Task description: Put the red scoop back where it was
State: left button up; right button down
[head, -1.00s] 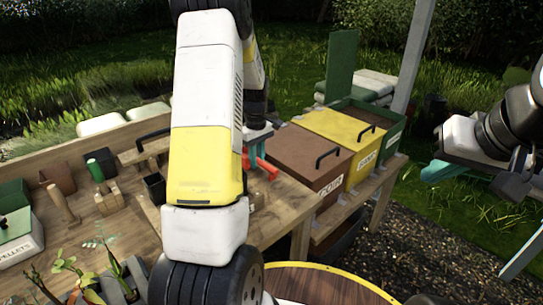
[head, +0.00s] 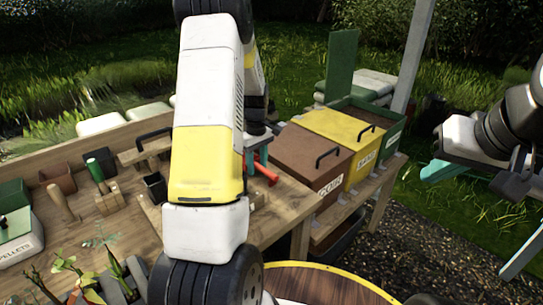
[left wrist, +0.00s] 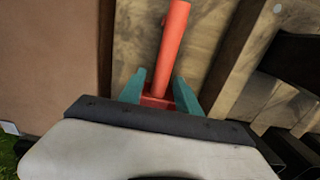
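The red scoop (left wrist: 172,45) shows in the left wrist view, its round red handle running up the picture from a red block between my teal fingers. My left gripper (left wrist: 160,82) is shut on it, with a finger against each side of the block. In the head view the left gripper (head: 258,157) is mostly hidden behind my own arm, and only a short piece of the red scoop (head: 267,173) shows, at the bench's right end beside the brown bin. My right gripper (head: 464,226) is at the right edge, open and empty, its teal fingers wide apart.
The brown bin (head: 310,160), yellow bin (head: 345,130) and green bin (head: 385,120) stand to the right. Gravel lies below my right gripper.

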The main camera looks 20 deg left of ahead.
aim_at(258, 164)
pick_arm(q)
notch_tip(258, 164, up, 11)
jog(key=s+d+r+m+t+h, duration=0.1)
jog(key=s+d+r+m+t, duration=0.2)
jog(key=s+d+r+m, duration=0.55)
jog(key=s+d+r+m+t, duration=0.1)
jog(key=s+d+r+m, duration=0.1)
jog(key=s, duration=0.6)
jog(key=s+d+r+m+t+h, duration=0.1)
jog(key=s+d+r+m+t, duration=0.1)
jog(key=s, duration=0.6)
jog(key=shift+s+d+r, duration=0.15)
jog(key=shift+d+r, duration=0.4)
jog(key=shift+r, duration=0.15)
